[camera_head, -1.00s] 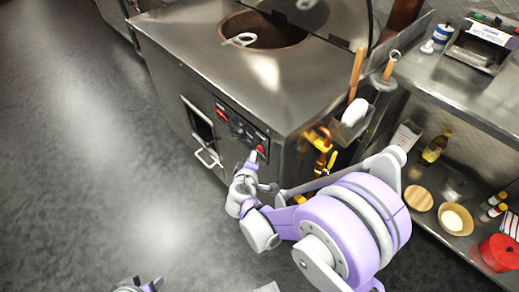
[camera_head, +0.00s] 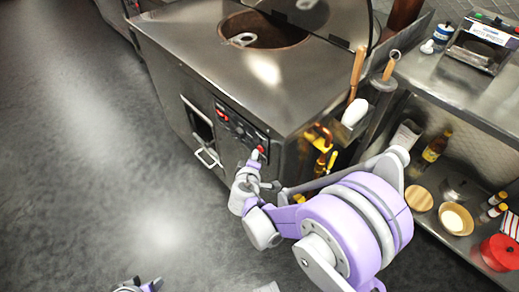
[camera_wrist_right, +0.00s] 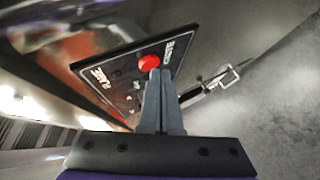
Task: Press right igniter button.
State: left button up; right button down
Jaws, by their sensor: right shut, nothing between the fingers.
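The red igniter button (camera_head: 260,150) is at the right end of the black control panel (camera_head: 238,126) on the tandoor's steel front. My right gripper (camera_head: 255,155) is shut and empty, its tips just in front of the button. In the right wrist view the red button (camera_wrist_right: 148,62) shows just above and left of the closed fingertips (camera_wrist_right: 160,73); I cannot tell whether they touch it. Another red spot (camera_head: 222,114) is at the panel's left end. Part of my left gripper (camera_head: 138,286) shows at the bottom edge; its fingers are not clear.
The tandoor's steel top (camera_head: 190,50) has a round opening (camera_head: 265,30). A door handle (camera_head: 208,157) sticks out left of the panel. Yellow gas fittings (camera_head: 320,150) are right of it. A shelf (camera_head: 460,90) with bottles and bowls stands at right. The floor at left is clear.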

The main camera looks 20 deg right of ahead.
jog(key=shift+w+d, duration=0.15)
jog(key=shift+d, duration=0.25)
dwell(0.6)
jog(key=shift+a, duration=0.15)
jog(key=shift+s+a, duration=0.3)
jog(key=shift+a, duration=0.4)
jog(key=shift+s+a, duration=0.3)
jog(key=shift+a, duration=0.5)
jog(key=shift+s+a, duration=0.25)
jog(key=shift+a, duration=0.5)
jog(key=shift+s+a, duration=0.3)
jog(key=shift+a, duration=0.5)
jog(key=shift+d, duration=0.1)
